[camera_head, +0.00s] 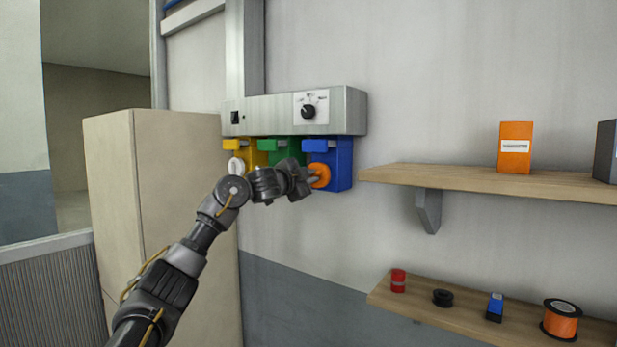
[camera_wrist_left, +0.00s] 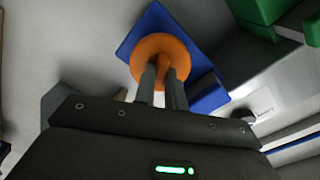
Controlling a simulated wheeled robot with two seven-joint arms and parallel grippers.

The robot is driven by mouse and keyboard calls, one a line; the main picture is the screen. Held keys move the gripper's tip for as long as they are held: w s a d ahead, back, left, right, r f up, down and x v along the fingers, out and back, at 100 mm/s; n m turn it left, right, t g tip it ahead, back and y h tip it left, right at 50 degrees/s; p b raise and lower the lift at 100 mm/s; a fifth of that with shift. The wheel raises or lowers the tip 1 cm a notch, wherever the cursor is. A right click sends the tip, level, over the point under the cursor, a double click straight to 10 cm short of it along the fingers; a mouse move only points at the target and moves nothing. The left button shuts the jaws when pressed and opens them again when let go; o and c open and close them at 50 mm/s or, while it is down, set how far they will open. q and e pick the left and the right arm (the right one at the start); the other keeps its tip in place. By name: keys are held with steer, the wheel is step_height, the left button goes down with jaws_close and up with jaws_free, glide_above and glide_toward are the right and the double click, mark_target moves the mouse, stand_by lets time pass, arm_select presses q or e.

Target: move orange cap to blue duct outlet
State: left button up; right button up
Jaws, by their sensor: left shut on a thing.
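The orange cap (camera_head: 321,176) is a round disc at the front of the blue duct outlet (camera_head: 341,158), the rightmost of three coloured outlets under a grey wall unit. My left gripper (camera_head: 308,180) is shut on the orange cap. In the left wrist view the two fingers (camera_wrist_left: 163,85) pinch the middle of the cap (camera_wrist_left: 160,50), and the blue outlet (camera_wrist_left: 150,25) lies right behind it. I cannot tell whether the cap touches the outlet's face or is seated. My right gripper is not in view.
The yellow outlet (camera_head: 252,157) has a white cap (camera_head: 236,167) in front of it. The green outlet (camera_head: 284,151) is between yellow and blue. A beige cabinet (camera_head: 150,190) stands left. An upper shelf (camera_head: 450,180) with an orange box (camera_head: 515,147) and a lower shelf (camera_head: 455,317) are right.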

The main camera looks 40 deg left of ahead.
arm_select(q)
steer(key=shift+w, duration=0.3)
stand_by(0.4)
steer(key=o, duration=0.8)
steer(key=shift+w, duration=0.1)
steer(key=shift+c, duration=0.2)
steer(key=s+b, duration=0.5)
steer(key=s, duration=0.6)
steer(key=shift+d, duration=0.15)
